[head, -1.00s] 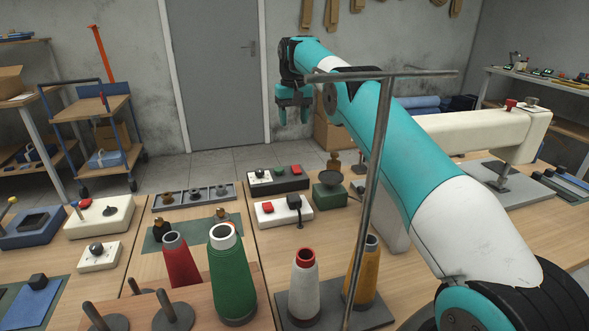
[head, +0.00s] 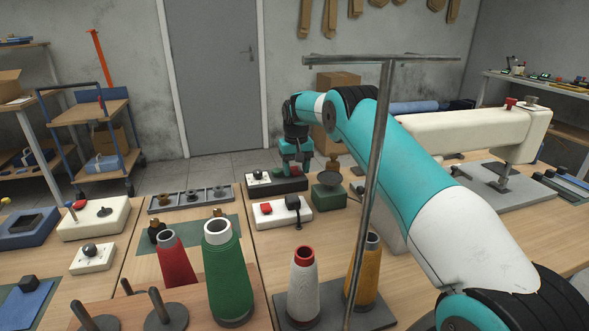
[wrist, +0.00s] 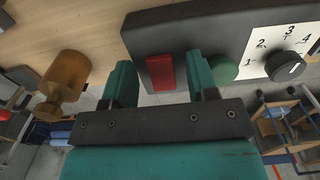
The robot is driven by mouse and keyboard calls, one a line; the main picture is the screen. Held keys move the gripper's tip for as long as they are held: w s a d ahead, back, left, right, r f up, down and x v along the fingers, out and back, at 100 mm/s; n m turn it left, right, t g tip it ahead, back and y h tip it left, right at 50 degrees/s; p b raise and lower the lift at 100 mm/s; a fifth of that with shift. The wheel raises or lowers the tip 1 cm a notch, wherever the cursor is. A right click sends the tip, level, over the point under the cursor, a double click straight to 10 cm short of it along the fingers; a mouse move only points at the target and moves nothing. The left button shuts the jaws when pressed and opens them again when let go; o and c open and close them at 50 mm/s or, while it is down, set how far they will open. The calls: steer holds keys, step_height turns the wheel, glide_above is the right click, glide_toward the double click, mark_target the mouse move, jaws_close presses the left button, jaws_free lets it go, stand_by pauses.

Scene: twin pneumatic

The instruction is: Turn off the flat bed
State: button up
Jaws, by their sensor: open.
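A black control box (head: 290,184) stands on the table in front of the door. In the wrist view it has a red button (wrist: 160,72), a green button (wrist: 223,69) and a black dial (wrist: 287,66) on a numbered white plate. My gripper (head: 296,170) is open and empty, pointing down at the box's red-button end. In the wrist view my gripper (wrist: 158,65) has its two teal fingers on either side of the red button; contact cannot be told. A cream sewing-machine-like body (head: 470,132) stands at the right. No label naming the flat bed is readable.
A white box (head: 268,222) with a red button and black switch sits just in front. A green block with a dark dish (head: 328,190) and a brown knobbed piece (wrist: 65,76) are close by. Thread cones and a metal T-post (head: 366,200) stand nearer.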

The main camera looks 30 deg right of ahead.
steer(key=c, duration=0.9)
steer(key=p, duration=0.3)
steer(key=shift+w+r+g, duration=0.25)
steer(key=shift+r+g, duration=0.05)
steer(key=shift+g, duration=0.1)
steer(key=shift+p, duration=0.3)
steer(key=shift+f+g, duration=0.2)
steer(key=shift+g, duration=0.1)
steer(key=o, duration=0.9)
steer(key=shift+s, duration=0.1)
